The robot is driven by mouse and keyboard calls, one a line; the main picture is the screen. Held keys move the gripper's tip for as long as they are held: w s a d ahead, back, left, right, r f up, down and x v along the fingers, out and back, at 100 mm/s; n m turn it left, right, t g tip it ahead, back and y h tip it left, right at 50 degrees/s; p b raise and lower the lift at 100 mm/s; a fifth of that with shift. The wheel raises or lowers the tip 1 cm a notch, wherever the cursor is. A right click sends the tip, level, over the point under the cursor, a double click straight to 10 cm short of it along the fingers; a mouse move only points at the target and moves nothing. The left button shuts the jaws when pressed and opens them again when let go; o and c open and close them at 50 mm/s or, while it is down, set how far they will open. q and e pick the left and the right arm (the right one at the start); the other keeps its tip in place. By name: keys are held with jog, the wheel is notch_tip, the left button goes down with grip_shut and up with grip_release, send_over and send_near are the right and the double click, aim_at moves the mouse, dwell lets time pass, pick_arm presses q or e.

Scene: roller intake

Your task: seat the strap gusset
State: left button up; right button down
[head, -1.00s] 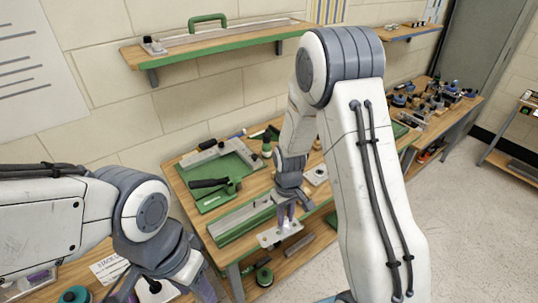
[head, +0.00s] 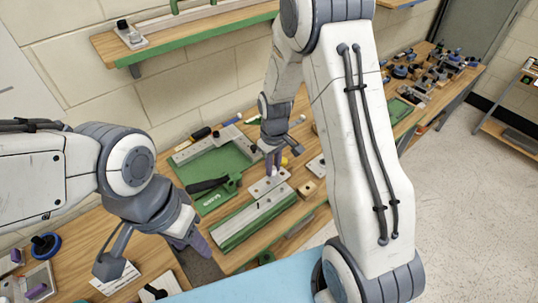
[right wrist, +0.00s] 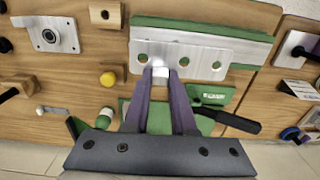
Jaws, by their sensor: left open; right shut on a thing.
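The strap gusset looks to be the flat metal plate with several holes (head: 268,186). My right gripper (head: 273,166) is shut on its edge and holds it flat beside the green rail with a metal top (head: 240,228). In the right wrist view, the gripper (right wrist: 161,74) pinches the plate (right wrist: 207,61) at its near edge, and the plate partly overlaps the rail (right wrist: 258,48). I cannot tell if they touch. My left gripper (head: 195,245) is open and empty over the bench, left of the rail.
A green fixture (head: 216,160) with a black handle (head: 205,185) stands behind the plate. A small wooden block (head: 308,189) and a metal plate with a round boss (head: 317,166) lie to the right. A wall shelf (head: 180,35) hangs above. A blue surface (head: 255,281) is in front.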

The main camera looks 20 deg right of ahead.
aim_at(274, 174)
jog(key=shift+w+f, duration=0.1)
notch_tip(274, 174, down, 6)
jog(key=b, duration=0.5)
jog(key=shift+d, duration=0.1)
jog(key=shift+r, duration=0.2)
jog(key=shift+r, duration=0.1)
jog(key=shift+f, duration=0.2)
dwell(0.3)
jog(key=shift+f+b, duration=0.4)
jog(key=shift+f, duration=0.3)
jog(key=shift+f+b, duration=0.8)
jog(key=shift+f, duration=0.45)
dwell(0.7)
jog(key=c, duration=1.1)
grip_release()
jog(key=shift+r, duration=0.1)
jog(key=shift+o, duration=0.2)
